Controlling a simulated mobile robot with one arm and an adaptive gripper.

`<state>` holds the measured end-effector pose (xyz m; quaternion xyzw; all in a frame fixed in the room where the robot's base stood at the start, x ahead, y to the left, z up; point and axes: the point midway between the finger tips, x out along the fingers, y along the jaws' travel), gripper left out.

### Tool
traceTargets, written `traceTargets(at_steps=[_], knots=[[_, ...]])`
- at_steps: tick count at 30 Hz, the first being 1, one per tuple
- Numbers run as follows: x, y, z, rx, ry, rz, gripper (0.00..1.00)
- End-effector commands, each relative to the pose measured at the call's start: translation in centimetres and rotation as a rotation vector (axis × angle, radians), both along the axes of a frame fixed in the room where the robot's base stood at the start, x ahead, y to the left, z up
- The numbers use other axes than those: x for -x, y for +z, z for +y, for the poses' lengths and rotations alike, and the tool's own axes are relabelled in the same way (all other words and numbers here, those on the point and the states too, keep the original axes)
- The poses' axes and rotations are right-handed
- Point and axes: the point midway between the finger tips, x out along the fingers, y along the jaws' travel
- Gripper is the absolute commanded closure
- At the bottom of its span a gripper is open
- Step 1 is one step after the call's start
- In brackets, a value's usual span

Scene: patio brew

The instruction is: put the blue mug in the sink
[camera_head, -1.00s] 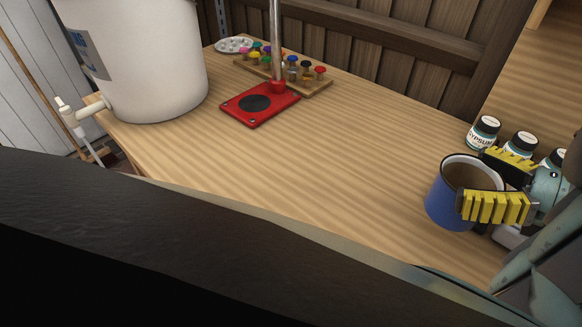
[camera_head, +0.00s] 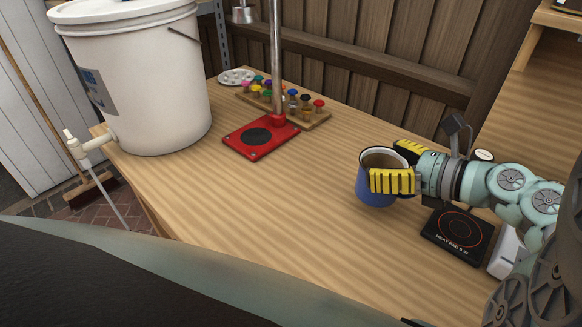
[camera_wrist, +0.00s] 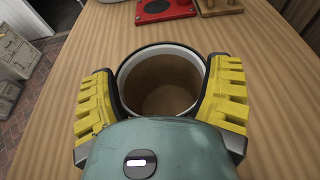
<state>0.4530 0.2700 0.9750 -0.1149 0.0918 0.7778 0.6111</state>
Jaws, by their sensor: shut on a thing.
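The blue mug (camera_head: 372,192) has a white inside, a dark rim and brown in it; I cannot tell whether that is liquid. My gripper (camera_head: 392,166) is shut on the mug, with one yellow ribbed finger on each side of it. In the wrist view the mug (camera_wrist: 160,82) sits upright between the two fingers of my gripper (camera_wrist: 162,95). The mug is over the wooden bench, and I cannot tell whether it touches the top. No sink shows in either view.
A white bucket (camera_head: 150,85) with a tap stands at the bench's left end. A red stand (camera_head: 262,135) with a pole and a rack of coloured vials (camera_head: 315,118) are at the back. A black heat pad (camera_head: 457,235) lies right of the mug. The bench middle is clear.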

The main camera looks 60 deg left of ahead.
Motion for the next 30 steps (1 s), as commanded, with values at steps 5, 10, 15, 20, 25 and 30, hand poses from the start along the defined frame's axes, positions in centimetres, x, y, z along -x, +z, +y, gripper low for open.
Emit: traceTargets(at_steps=[5,10,15,20,25,30], knots=[[0.2,-2.7,0.0,0.001,0.004,0.01,0.61],[0.2,-3.5,0.0,0.0,0.007,0.0,0.61],[0.2,-3.5,0.0,0.0,0.008,-0.001,0.61],[0.2,-3.8,0.0,0.0,0.006,0.0,0.61],[0.1,-3.7,0.0,0.0,0.005,0.0,0.03],[0.1,-3.7,0.0,0.0,0.004,0.001,0.0]])
